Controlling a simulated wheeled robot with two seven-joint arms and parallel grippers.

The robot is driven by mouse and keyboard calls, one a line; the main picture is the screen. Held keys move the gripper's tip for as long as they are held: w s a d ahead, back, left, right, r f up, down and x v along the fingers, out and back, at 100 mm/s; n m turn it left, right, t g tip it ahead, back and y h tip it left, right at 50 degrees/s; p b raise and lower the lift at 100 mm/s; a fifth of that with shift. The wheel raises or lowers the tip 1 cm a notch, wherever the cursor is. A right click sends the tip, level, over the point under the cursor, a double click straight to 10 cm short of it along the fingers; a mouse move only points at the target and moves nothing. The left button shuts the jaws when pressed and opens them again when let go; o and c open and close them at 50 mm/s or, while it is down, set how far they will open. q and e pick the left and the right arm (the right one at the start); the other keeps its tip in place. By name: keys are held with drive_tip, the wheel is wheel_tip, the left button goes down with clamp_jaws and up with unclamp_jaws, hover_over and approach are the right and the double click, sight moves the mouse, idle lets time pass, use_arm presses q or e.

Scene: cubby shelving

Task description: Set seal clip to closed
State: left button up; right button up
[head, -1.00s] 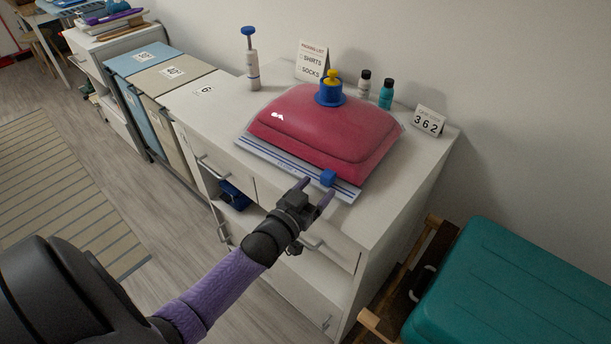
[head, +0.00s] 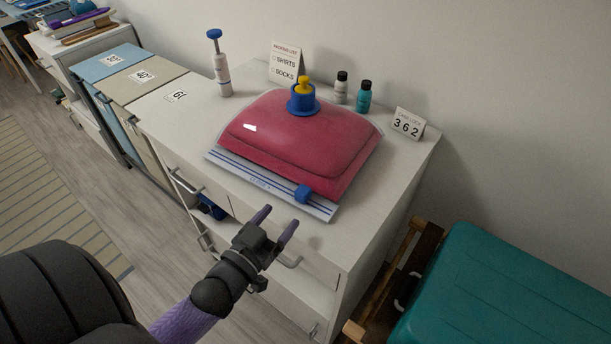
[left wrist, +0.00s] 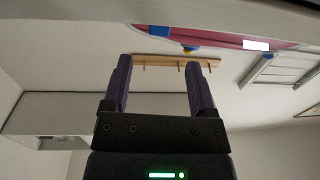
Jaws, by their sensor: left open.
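The blue seal clip (head: 303,193) sits on the striped seal strip (head: 255,181) at the front edge of a puffed red bag (head: 305,140), nearer the strip's right end. The bag lies on the white cabinet top. My left gripper (head: 278,216) is open and empty, in front of the cabinet's front edge, a little left of and nearer than the clip, apart from it. In the left wrist view its two fingers (left wrist: 161,62) are spread with nothing between them; part of the red bag (left wrist: 225,40) shows at the top. My right gripper is not in view.
A blue valve with a yellow knob (head: 303,98) stands on the bag. Behind are a pump (head: 219,65), a packing list card (head: 286,63), two small bottles (head: 364,97) and a 362 card (head: 408,123). A teal case (head: 490,295) is at right. The cabinet's right front top is bare.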

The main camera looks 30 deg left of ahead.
sight(299, 195)
use_arm(q)
drive_tip(key=w+b, duration=0.2)
drive_tip(key=w, duration=0.6)
drive_tip(key=shift+w, duration=0.25)
drive_tip(key=shift+w+r, duration=0.1)
drive_tip(key=shift+w, duration=0.05)
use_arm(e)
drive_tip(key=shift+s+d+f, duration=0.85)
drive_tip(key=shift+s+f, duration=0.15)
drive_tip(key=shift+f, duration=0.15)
use_arm(q)
drive_tip(key=c, duration=0.9)
clamp_jaws()
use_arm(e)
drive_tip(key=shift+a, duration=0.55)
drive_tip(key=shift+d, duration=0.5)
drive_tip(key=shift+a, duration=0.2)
